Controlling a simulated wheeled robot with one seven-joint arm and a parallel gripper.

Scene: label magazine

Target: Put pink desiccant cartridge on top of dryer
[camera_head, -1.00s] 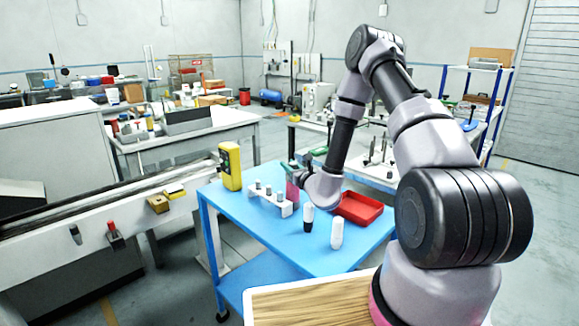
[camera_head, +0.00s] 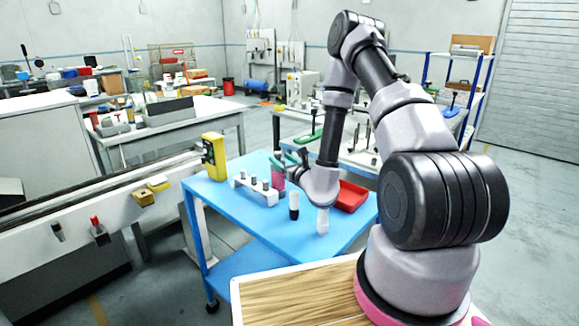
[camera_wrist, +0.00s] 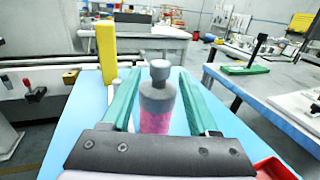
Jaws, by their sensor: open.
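The pink desiccant cartridge (camera_wrist: 157,121) stands upright on the blue table (camera_wrist: 75,150), with a pink body and a grey shoulder and cap. In the wrist view it is between the two green fingers of my gripper (camera_wrist: 160,74), which are open with a gap on both sides. In the head view the cartridge (camera_head: 279,179) is partly hidden by my gripper (camera_head: 290,158). I cannot tell which thing is the dryer.
A yellow device (camera_head: 214,157) and a white rack (camera_head: 256,191) stand on the table left of the cartridge. A black-and-white bottle (camera_head: 294,205), a white bottle (camera_head: 323,220) and a red tray (camera_head: 351,196) are close to my arm.

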